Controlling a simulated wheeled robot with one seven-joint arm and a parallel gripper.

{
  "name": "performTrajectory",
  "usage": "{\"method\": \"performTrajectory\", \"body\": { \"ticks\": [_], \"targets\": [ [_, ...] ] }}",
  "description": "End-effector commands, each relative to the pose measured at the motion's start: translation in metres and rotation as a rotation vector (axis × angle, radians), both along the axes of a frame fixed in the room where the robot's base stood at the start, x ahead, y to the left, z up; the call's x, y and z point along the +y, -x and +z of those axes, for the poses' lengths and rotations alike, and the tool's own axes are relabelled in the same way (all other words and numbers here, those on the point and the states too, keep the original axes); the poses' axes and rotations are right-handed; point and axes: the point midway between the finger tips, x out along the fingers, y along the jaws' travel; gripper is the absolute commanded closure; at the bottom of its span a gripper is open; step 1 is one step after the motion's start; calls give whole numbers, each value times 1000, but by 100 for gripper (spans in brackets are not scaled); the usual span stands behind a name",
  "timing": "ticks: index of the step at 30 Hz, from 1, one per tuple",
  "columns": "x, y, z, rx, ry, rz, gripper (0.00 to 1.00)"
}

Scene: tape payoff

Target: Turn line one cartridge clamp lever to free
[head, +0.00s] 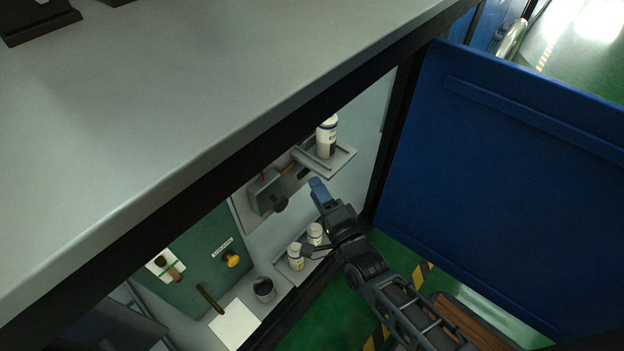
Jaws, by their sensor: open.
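My gripper (319,190) reaches into the open cabinet from the lower right, its blue fingertips pointing up and left. It is open and holds nothing that I can see. Just left of the fingertips, apart from them in the picture, is a grey box fixture (264,194) with a dark round knob (281,204). A small red part and a yellow part show above the box. A white bottle (327,138) stands upright on a bracket shelf above my gripper. I cannot tell which part is the line one cartridge clamp lever, or its position.
The grey cabinet top (180,110) overhangs the opening. An open blue door (500,180) stands at right. A green panel (205,250) carries a yellow knob (232,260) and dark handles. Two white bottles (295,262) and a dark cup (264,290) are below my gripper.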

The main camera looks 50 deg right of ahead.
Motion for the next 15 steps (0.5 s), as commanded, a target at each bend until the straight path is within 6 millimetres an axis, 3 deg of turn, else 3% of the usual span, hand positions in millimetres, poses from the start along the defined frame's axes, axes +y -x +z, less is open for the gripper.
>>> {"method": "performTrajectory", "body": {
  "ticks": [6, 15],
  "targets": [
    [10, 26, 0, 1, 1, 1, 57],
    [12, 32, -1, -1, 1, 0, 57]
  ]
}}
